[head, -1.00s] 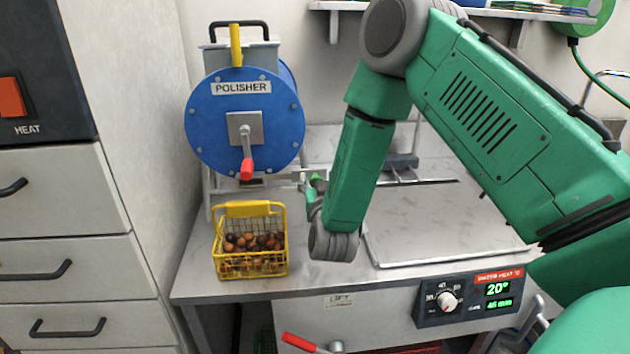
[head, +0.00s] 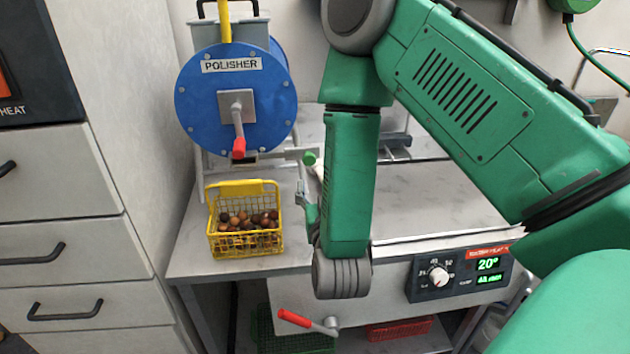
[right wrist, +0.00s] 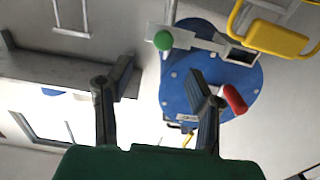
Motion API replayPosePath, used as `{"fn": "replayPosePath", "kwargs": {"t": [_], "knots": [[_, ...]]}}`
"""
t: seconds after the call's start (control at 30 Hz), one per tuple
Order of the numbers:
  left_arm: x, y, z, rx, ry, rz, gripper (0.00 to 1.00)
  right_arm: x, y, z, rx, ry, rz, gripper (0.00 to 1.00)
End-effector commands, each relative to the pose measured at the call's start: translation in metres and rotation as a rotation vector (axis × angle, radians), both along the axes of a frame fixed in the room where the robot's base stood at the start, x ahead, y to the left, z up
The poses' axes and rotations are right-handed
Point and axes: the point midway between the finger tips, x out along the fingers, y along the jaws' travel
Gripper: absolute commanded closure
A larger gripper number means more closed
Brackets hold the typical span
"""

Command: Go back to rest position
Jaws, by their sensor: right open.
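My right arm reaches in from the right in the head view. Its gripper (head: 310,195) hangs above the worktop, to the right of the yellow basket, and is partly hidden by my wrist. In the right wrist view its two fingers (right wrist: 158,95) are spread apart with nothing between them. The yellow wire basket (head: 245,222) holds several brown chestnuts and stands upright on the worktop, apart from the gripper. Part of a yellow basket-like frame (right wrist: 275,38) shows at the top right of the right wrist view. My left gripper is not in view.
The blue polisher (head: 237,110) with its red-tipped crank (head: 239,147) stands behind the basket. A control panel (head: 458,275) is on the bench front. A red-handled lever (head: 295,318) sticks out below the worktop. Green and red crates (head: 400,328) are underneath. Drawers (head: 60,185) stand at the left.

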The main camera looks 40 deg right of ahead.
Motion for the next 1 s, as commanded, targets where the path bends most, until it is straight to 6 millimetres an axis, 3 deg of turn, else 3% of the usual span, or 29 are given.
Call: {"fn": "replayPosePath", "kwargs": {"t": [0.5,0.6,0.67,0.77,0.8,0.87,1.0], "knots": [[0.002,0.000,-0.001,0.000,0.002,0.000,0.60,0.000,0.000,0.000,0.001,0.001,0.001,0.53],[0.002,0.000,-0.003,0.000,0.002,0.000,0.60,-0.001,0.003,-0.013,0.015,0.033,0.019,0.53],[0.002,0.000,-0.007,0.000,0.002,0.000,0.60,-0.003,0.008,-0.032,0.036,0.086,0.049,0.53],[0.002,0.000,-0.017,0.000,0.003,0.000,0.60,-0.013,0.023,-0.087,0.097,0.242,0.128,0.53],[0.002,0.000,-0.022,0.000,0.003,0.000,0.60,-0.021,0.031,-0.114,0.126,0.326,0.167,0.53],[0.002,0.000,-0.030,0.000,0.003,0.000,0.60,-0.038,0.043,-0.156,0.171,0.463,0.227,0.53],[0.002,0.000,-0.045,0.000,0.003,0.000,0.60,-0.098,0.069,-0.242,0.265,0.800,0.342,0.53]]}}
